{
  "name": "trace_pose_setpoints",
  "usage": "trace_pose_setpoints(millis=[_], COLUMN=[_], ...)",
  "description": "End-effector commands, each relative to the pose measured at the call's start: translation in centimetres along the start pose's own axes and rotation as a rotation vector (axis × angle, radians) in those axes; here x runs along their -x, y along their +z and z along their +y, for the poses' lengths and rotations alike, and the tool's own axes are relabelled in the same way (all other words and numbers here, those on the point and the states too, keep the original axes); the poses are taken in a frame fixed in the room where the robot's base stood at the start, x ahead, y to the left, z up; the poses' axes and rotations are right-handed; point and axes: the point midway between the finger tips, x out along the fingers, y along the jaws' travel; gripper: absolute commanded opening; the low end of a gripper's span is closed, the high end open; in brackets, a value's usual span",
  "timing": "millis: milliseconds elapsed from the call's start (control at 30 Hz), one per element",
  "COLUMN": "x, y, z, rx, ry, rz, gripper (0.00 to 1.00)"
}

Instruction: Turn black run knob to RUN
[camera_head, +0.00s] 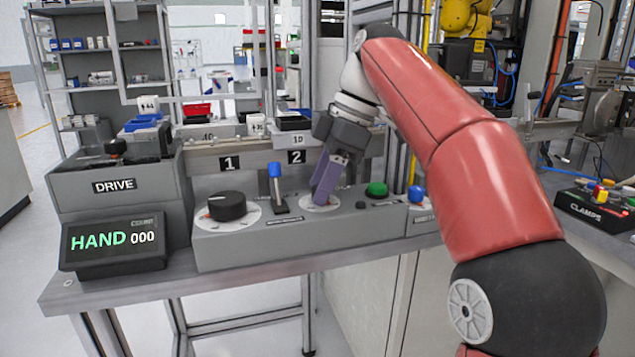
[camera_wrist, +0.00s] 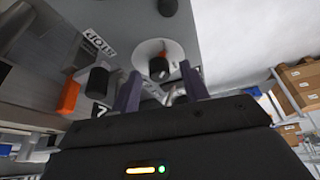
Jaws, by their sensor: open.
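A grey control panel (camera_head: 290,243) stands on the bench. A large black knob (camera_head: 228,206) sits on a white dial at its left, with a blue-tipped lever (camera_head: 275,185) to its right. My gripper (camera_head: 322,192) points down over a second white dial (camera_head: 318,204), right of the lever; its purple fingers hide what is on that dial. In the wrist view, a black knob (camera_wrist: 158,66) on a white disc shows beyond the gap between the two spread fingers (camera_wrist: 160,88). Its pointer setting is not readable, and contact cannot be told.
A green button (camera_head: 376,189) and a blue knob (camera_head: 416,194) are right of my gripper. A CLAMPS box (camera_head: 590,208) is at the far right. The panel's front face is clear.

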Motion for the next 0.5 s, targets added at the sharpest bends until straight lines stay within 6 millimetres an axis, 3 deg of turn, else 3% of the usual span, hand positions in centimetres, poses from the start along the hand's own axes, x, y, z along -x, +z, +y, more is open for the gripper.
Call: trace_pose_setpoints(millis=[133, 500], x=[0.01, 0.04], y=[0.00, -0.04], z=[-0.02, -0.04], rx=[0.000, 0.000], ry=[0.000, 0.000], rz=[0.000, 0.000], gripper=[0.45, 0.00])
